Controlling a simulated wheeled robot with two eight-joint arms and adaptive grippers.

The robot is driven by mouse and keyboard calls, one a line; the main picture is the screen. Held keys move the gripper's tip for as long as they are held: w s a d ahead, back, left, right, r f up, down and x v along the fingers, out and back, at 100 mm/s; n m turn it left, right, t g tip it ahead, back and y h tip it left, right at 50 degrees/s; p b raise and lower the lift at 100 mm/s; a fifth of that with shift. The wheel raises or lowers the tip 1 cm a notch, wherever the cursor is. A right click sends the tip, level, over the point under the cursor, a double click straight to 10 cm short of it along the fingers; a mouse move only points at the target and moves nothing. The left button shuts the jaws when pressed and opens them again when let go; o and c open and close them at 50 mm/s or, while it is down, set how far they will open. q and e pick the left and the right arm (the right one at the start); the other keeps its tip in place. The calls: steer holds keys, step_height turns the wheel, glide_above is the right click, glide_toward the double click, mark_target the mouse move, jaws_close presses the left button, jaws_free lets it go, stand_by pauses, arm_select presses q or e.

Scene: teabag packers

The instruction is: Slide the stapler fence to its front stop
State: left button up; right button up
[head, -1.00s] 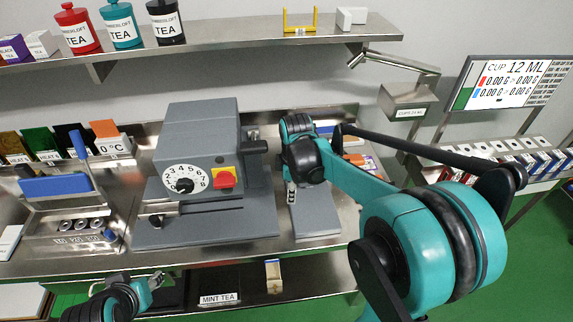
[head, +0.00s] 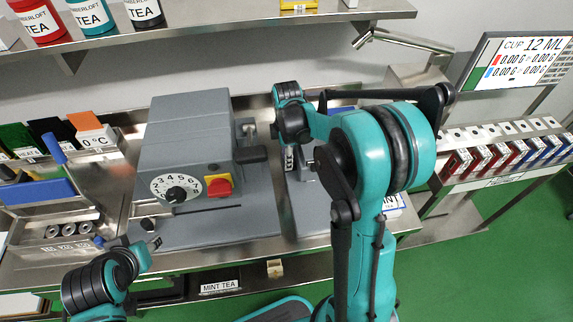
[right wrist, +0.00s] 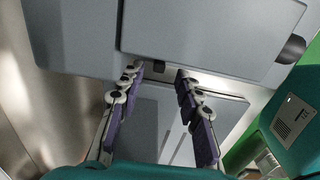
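A grey boxy machine (head: 190,145), which I take to be the stapler, stands on the steel bench with a numbered dial (head: 176,190) and a red and yellow switch (head: 219,186). A dark knob (head: 148,224) sits at its lower left, by a slot in its grey base (head: 215,228). I cannot tell for sure which part is the fence. My right gripper (head: 290,158) points down beside the machine's right side. In the right wrist view my right gripper (right wrist: 159,74) is open, with a small dark piece (right wrist: 159,67) between its tips. My left gripper (head: 151,244) is near the base's front left; its fingers are unclear.
A second grey base (head: 310,215) lies right of the machine, partly hidden by my right arm. Blue-handled equipment (head: 38,190) stands at left. A shelf (head: 230,30) with tea tins runs above. Racks of small boxes (head: 500,155) and a display (head: 520,60) are at right.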

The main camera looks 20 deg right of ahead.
mark_target(289, 180)
step_height(289, 180, down, 4)
steer(key=shift+f+b, duration=0.15)
steer(key=shift+b, duration=0.3)
steer(key=shift+w, duration=0.1)
jaws_close()
steer(key=shift+s+a, duration=0.25)
steer(key=shift+s, duration=0.65)
steer(key=shift+s+a, duration=0.2)
steer(key=shift+s, duration=0.65)
steer(key=shift+w, duration=0.1)
jaws_free()
